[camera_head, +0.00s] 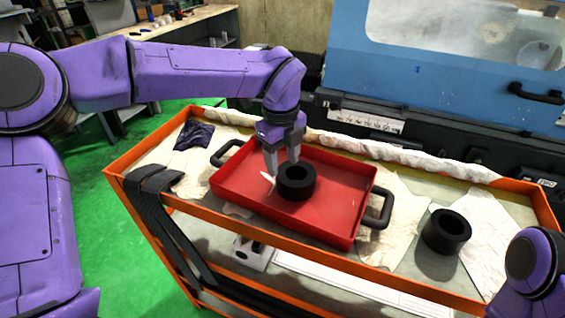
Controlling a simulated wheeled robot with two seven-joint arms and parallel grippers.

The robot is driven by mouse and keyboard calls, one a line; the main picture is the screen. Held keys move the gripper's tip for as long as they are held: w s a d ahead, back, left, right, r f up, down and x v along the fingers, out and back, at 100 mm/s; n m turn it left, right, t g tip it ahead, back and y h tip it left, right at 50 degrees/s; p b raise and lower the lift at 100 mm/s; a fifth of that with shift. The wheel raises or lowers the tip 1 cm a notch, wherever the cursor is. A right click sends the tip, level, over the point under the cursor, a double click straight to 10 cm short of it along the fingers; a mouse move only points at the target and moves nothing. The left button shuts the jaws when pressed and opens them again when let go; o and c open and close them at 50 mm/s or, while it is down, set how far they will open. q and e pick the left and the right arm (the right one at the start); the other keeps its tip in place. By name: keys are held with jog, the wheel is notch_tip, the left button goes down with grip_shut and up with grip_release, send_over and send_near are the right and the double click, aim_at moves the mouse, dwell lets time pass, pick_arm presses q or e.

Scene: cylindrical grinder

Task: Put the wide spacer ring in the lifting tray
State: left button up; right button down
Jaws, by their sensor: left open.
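A red tray (335,224) with two black handles sits on top of an orange cart. A second black ring (446,231) lies on the cart top to the right of the tray. The two look alike, and I cannot tell for certain which is the wide one. My left gripper (282,168) is open, pointing down just above and behind the ring in the tray. I cannot tell whether a finger touches that ring. My right gripper is out of view; only part of that arm shows at bottom right.
The orange cart (330,264) has a raised rim, with pale cloths (404,218) on its top. Black straps (160,215) hang over its left front edge. A dark crumpled cloth (193,134) lies at the left. The blue machine (430,75) stands close behind the cart.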

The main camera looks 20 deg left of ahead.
pick_arm(q)
notch_tip(320, 180, up, 5)
jog(key=shift+s+r+p, duration=0.1)
jog(key=shift+p, duration=1)
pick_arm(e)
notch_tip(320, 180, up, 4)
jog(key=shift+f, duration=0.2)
